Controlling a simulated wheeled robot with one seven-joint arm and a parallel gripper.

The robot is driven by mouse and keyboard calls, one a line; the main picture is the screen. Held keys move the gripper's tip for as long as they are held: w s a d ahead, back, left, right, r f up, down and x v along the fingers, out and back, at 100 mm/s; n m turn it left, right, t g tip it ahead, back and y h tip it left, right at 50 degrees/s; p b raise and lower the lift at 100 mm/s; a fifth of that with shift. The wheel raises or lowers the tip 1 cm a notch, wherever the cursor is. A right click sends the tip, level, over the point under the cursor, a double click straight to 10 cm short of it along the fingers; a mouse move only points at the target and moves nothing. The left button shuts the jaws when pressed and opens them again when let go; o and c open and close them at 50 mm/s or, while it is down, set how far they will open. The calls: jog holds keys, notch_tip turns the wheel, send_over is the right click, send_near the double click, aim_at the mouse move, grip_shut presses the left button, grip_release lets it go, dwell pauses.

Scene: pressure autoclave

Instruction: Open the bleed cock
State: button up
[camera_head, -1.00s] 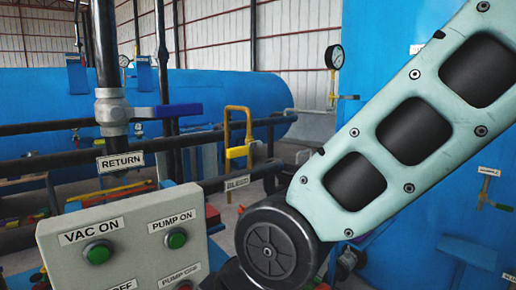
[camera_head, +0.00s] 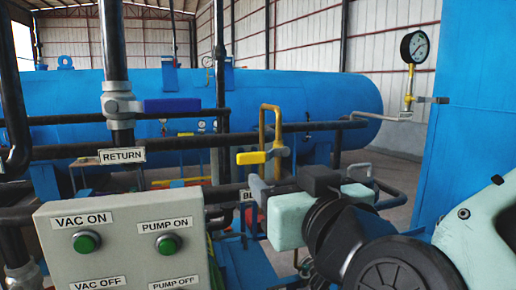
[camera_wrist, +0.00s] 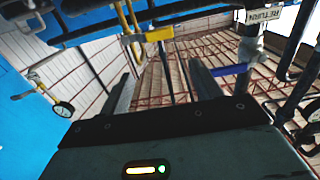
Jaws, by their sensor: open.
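My gripper (camera_head: 262,188) is just below and in front of the lever in the head view. In the wrist view, which looks upside down, my gripper (camera_wrist: 163,82) has its two fingers spread with nothing between them. The yellow lever (camera_wrist: 158,34) shows beyond the fingertips, apart from them.
A control box (camera_head: 130,240) with green buttons stands at front left. A blue-handled valve (camera_head: 172,105) sits on the return pipe, left of the bleed cock. Dark horizontal pipes (camera_head: 70,150) run behind. A pressure gauge (camera_head: 415,47) and a blue wall (camera_head: 475,110) are at right.

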aim_at(253, 154)
jog(key=p+x, duration=0.7)
jog(key=x, duration=0.9)
jog(key=shift+w+a+f+p, duration=0.1)
jog(key=shift+w+p, duration=0.1)
jog(key=shift+p, duration=0.15)
jog(key=shift+c, duration=0.3)
jog(key=c, duration=1)
jog(key=shift+c, duration=0.3)
